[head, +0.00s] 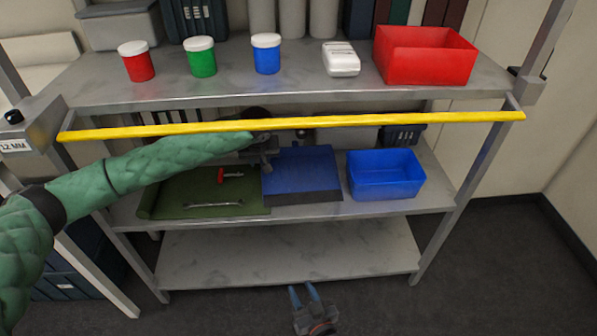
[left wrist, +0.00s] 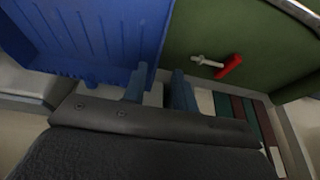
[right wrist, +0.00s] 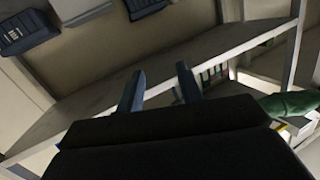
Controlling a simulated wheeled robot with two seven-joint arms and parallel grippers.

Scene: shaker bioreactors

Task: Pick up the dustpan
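The blue dustpan (head: 302,178) lies on the middle shelf, between a green mat and a blue bin. In the left wrist view the ribbed dustpan (left wrist: 88,32) fills the upper left. My left gripper (head: 268,163) reaches under the yellow bar to the dustpan's back left side. Its fingers (left wrist: 160,88) are apart, with the dustpan's edge showing between them; whether they touch it I cannot tell. My right gripper (head: 304,294) is open and empty, low in front of the bottom shelf. Its spread fingers (right wrist: 160,88) show in the right wrist view.
A yellow bar (head: 400,121) crosses the shelf front, above my left forearm. The green mat (head: 165,198) holds a wrench (head: 212,204) and a red-handled tool (head: 221,175). The blue bin (head: 386,178) stands right of the dustpan. The bottom shelf (head: 300,255) is bare.

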